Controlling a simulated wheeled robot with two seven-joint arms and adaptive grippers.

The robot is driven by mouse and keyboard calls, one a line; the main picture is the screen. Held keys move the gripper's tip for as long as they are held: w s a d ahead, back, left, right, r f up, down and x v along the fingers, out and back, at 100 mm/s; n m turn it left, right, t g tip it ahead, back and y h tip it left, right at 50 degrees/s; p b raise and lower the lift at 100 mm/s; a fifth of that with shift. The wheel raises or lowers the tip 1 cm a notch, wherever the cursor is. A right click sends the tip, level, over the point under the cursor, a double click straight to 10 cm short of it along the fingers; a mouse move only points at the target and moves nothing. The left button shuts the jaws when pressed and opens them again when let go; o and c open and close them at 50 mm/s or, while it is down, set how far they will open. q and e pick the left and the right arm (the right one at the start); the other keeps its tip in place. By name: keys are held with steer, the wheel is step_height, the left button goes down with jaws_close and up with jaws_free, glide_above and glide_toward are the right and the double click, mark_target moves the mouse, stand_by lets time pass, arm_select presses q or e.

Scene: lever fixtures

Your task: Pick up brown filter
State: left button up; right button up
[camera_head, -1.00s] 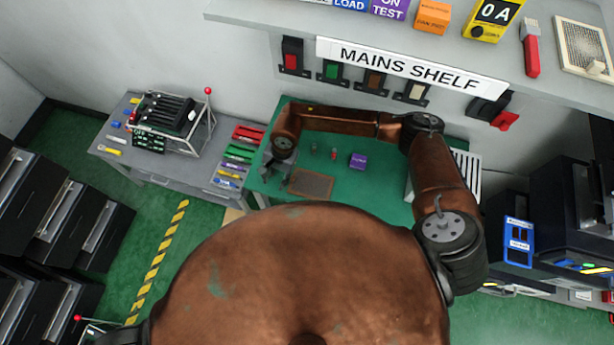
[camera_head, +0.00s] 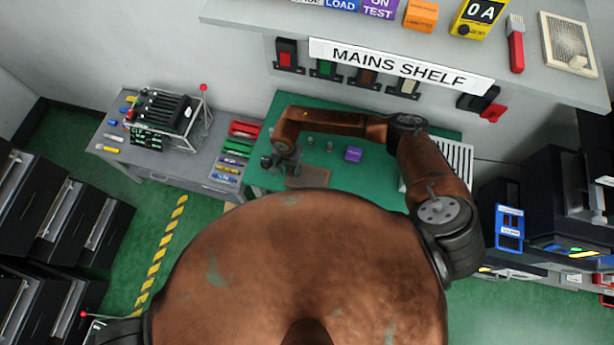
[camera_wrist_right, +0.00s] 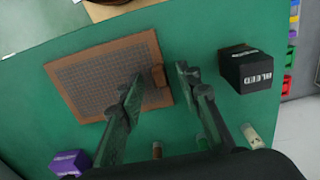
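The brown filter (camera_wrist_right: 103,78) is a flat grey mesh in a brown frame, lying on the green bench top; it also shows in the head view (camera_head: 308,178), its near part hidden by my body. A small brown tab (camera_wrist_right: 158,76) stands at its edge. My right gripper (camera_wrist_right: 160,74) is open and empty, pointing down over that edge. In the wrist picture the tab lies between its fingertips; I cannot tell how high the fingers are above it. In the head view the right gripper (camera_head: 281,163) is at the filter's left side. My left gripper is not in view.
A black box labelled BLEED (camera_wrist_right: 249,68) stands close beside the right finger. A purple block (camera_head: 353,154) and small upright pieces stand on the green bench. The mains shelf (camera_head: 400,66) overhangs at the back. A grey bench (camera_head: 185,163) adjoins on the left.

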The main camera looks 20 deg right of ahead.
steer(key=shift+c, duration=0.5)
jaws_close()
steer(key=shift+r, duration=0.15)
